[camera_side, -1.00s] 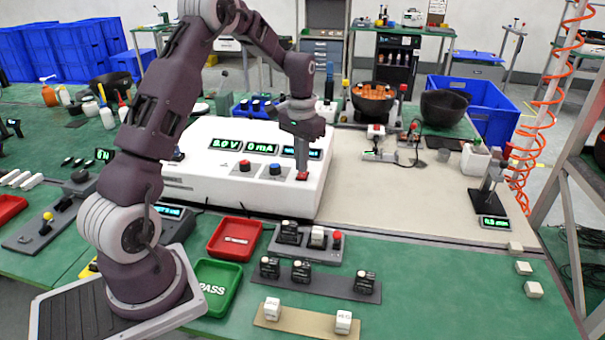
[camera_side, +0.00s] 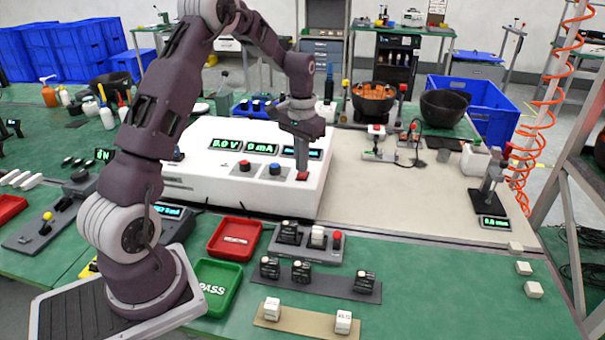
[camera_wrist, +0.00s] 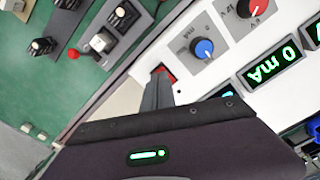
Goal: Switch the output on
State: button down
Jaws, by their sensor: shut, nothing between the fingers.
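The white power supply (camera_side: 225,185) stands on the bench with green displays, one reading 0 mA (camera_side: 261,148); it also shows in the wrist view (camera_wrist: 272,68). Its front has a red knob (camera_side: 244,166), a blue knob (camera_side: 275,169) and a red rocker switch (camera_side: 302,176) at the right end. The switch also shows in the wrist view (camera_wrist: 164,73), partly hidden by the fingers. My gripper (camera_side: 301,168) is shut and empty, fingertips pointing down at the switch. The tips are at or just above it; I cannot tell whether they touch.
In front lie a red tray (camera_side: 235,239), a green PASS tray (camera_side: 213,290) and a grey fixture with a red button (camera_side: 337,237). Small black modules sit on a dark strip (camera_side: 330,285). The beige mat (camera_side: 400,200) to the right has clear room.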

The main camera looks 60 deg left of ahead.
aim_at(302, 176)
jog(key=shift+f, duration=0.95)
dwell(0.3)
jog(key=shift+r, duration=3.55)
